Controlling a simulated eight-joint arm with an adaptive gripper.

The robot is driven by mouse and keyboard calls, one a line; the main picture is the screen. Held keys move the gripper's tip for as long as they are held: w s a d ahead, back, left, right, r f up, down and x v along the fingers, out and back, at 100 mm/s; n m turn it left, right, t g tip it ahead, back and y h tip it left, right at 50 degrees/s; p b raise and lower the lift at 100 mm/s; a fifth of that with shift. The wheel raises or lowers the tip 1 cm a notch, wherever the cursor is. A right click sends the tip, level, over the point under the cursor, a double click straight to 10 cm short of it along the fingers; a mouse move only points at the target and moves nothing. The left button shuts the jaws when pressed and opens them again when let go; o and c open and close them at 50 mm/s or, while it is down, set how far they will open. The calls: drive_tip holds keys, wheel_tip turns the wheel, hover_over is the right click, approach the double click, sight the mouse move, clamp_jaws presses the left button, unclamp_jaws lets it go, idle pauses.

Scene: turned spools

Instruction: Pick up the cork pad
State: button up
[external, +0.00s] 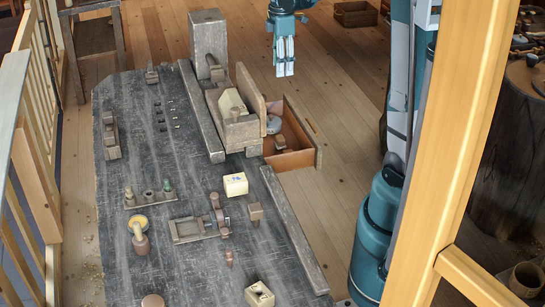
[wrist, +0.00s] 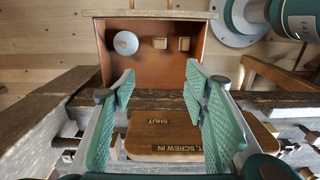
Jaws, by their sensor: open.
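An open drawer (external: 312,158) juts from the bench's right side; it also shows in the wrist view (wrist: 113,58). Inside lie a grey round disc (wrist: 125,43) and two small tan-brown pieces, one on the left (wrist: 160,43) and one on the right (wrist: 184,44). Either piece could be the cork pad; I cannot tell which. The disc also shows in the external view (external: 273,125). My gripper (external: 285,70) is open and empty, pointing down above and beyond the drawer in the external view. Its green-padded fingers (wrist: 158,88) are spread apart in the wrist view.
A wooden headstock (external: 209,40) and an upright board (external: 251,90) stand beside the drawer. Tools and blocks, including a cream block (external: 235,184), stand on the dark bench (external: 180,270).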

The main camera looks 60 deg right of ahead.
hover_over(280, 137)
wheel_tip(280, 137, down, 25)
drive_tip(key=shift+s+r, duration=0.1)
drive_tip(key=shift+f+b, duration=0.3)
drive_tip(key=shift+f, duration=1.05)
drive_tip(key=shift+f, duration=0.1)
drive_tip(key=shift+f+b, duration=0.95)
drive_tip(key=shift+f, duration=1.55)
drive_tip(key=c, duration=0.9)
